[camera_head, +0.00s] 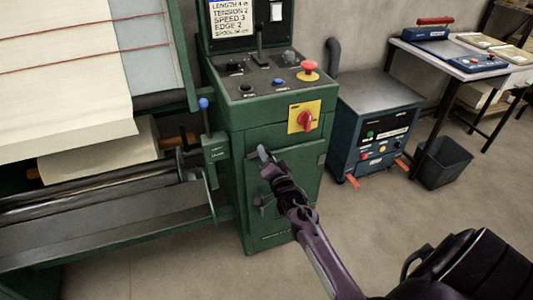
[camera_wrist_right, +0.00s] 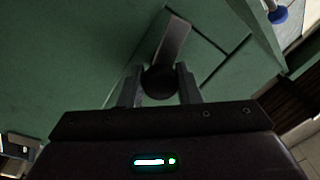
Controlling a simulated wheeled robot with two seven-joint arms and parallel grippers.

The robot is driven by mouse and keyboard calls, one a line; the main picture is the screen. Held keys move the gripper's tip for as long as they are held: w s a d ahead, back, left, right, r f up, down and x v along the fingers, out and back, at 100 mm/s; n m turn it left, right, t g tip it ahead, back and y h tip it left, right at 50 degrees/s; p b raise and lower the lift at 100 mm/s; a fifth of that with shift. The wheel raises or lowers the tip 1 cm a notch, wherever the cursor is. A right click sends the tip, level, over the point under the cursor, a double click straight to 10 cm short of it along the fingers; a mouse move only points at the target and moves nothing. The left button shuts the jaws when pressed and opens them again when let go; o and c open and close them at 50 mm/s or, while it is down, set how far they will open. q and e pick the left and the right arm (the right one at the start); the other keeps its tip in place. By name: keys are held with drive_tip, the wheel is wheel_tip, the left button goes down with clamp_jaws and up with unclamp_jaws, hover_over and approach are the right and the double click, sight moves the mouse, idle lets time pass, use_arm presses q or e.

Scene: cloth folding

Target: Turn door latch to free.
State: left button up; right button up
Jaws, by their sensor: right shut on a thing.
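The green machine cabinet (camera_head: 280,215) stands in the middle of the head view, with a door in its front. The door latch is a grey bar (camera_wrist_right: 173,40) on a dark round hub in the wrist view. The end of the bar also shows in the head view (camera_head: 263,153), tilted up and to the left of my gripper. My right gripper (camera_head: 270,170) reaches the cabinet front from the lower right. In the wrist view its two fingers (camera_wrist_right: 159,88) are shut on the dark hub, one on each side. My left gripper is not in view.
A dark handle (camera_head: 265,204) sits lower on the cabinet front. A red emergency knob (camera_head: 306,120) on a yellow plate is above. Rollers with cloth (camera_head: 70,80) lie to the left. A blue-grey unit (camera_head: 375,130) and a bin (camera_head: 442,163) stand to the right.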

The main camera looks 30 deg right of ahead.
drive_tip(key=shift+m, duration=1.2)
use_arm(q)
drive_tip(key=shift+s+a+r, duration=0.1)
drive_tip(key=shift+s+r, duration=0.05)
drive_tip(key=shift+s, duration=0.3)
use_arm(e)
drive_tip(key=shift+h, duration=0.3)
use_arm(q)
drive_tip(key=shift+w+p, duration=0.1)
drive_tip(key=shift+p, duration=0.2)
use_arm(e)
drive_tip(key=shift+m, duration=0.3)
drive_tip(key=o, duration=1)
drive_tip(key=shift+c, duration=0.2)
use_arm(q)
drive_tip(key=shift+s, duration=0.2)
use_arm(e)
drive_tip(key=shift+s+f, duration=0.1)
drive_tip(key=shift+f, duration=0.05)
